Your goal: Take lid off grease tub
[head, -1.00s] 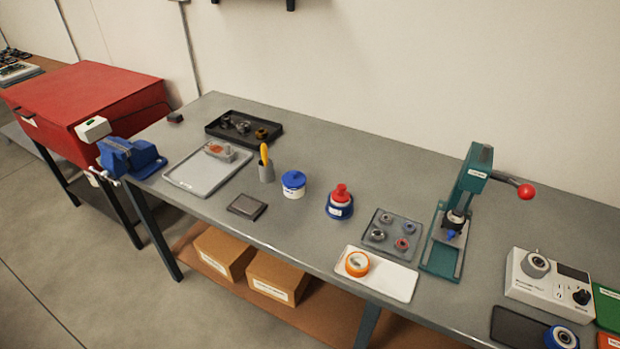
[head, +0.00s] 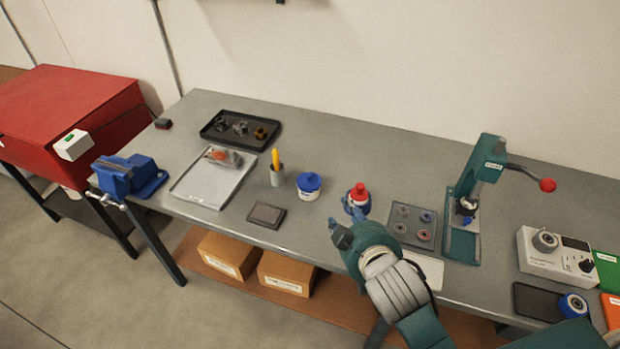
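A small white tub with a blue lid (head: 309,185), which looks like the grease tub, stands upright on the grey workbench (head: 330,150). Its lid is on. My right gripper (head: 343,234) reaches in from the bottom right, in front of and to the right of the tub, apart from it in the picture. Its fingers are seen from behind and are small, so their opening does not show. My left gripper is not in view.
A blue container with a red cap (head: 359,196) stands just behind my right gripper. A pen cup (head: 277,175), a dark pad (head: 266,215) and a grey tray (head: 212,180) are to the left. A parts tray (head: 413,226) and a green press (head: 470,200) are to the right.

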